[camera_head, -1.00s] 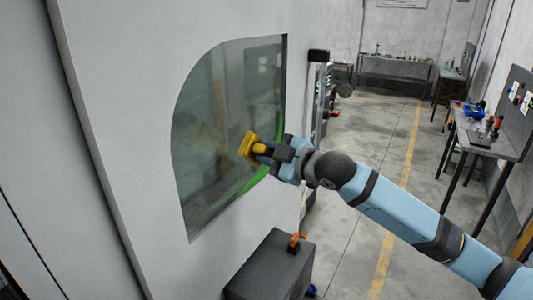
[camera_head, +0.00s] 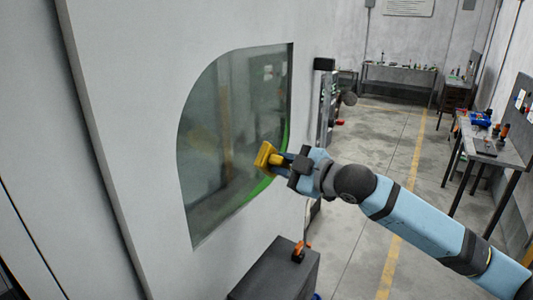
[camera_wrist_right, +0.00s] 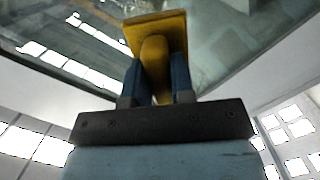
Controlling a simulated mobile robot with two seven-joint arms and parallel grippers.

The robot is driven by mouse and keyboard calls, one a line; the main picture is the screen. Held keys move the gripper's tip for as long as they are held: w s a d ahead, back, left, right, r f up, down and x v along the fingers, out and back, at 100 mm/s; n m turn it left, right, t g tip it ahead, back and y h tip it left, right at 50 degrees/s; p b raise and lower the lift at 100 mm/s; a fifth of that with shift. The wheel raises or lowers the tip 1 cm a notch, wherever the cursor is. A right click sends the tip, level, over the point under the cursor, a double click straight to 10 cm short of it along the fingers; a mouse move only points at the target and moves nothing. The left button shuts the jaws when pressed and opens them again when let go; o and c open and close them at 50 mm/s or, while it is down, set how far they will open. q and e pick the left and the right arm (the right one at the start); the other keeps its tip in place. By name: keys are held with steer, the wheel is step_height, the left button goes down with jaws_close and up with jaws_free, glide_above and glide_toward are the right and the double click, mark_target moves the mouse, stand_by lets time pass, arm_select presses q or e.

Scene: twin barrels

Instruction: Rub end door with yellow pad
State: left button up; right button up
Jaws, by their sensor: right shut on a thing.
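The end door is a large pale grey panel (camera_head: 130,120) with a dark glass window (camera_head: 225,130) that has a curved upper-left corner. A green strip (camera_head: 257,190) runs along the window's lower right edge. My right gripper (camera_head: 281,161) is shut on the handle of the yellow pad (camera_head: 266,155). The pad is at the right part of the glass; I cannot tell whether it touches. In the right wrist view the yellow pad (camera_wrist_right: 156,50) sits between the blue fingers, its flat face toward the glass (camera_wrist_right: 235,35). My left gripper is not in view.
A dark box (camera_head: 278,272) with an orange-handled item (camera_head: 300,251) on top stands below the window. A workbench (camera_head: 490,150) with tools is at the right, and another bench (camera_head: 400,70) at the back. The grey floor between is clear.

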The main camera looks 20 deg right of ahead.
steer(key=shift+w+a+r, duration=0.1)
steer(key=shift+w+a, duration=0.05)
steer(key=w+a, duration=0.1)
steer(key=w, duration=0.1)
steer(key=w+a+r, duration=0.1)
steer(key=w+a, duration=0.1)
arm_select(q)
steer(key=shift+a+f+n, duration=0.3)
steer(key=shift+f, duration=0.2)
arm_select(e)
steer(key=shift+w+a+r, duration=0.25)
steer(key=shift+w+a, duration=0.3)
steer(key=shift+w, duration=0.1)
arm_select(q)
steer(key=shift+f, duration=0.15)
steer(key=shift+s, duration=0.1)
arm_select(e)
steer(key=shift+w+a, duration=0.15)
steer(key=shift+w, duration=0.1)
steer(key=shift+w+a, duration=0.45)
steer(key=shift+w, duration=0.1)
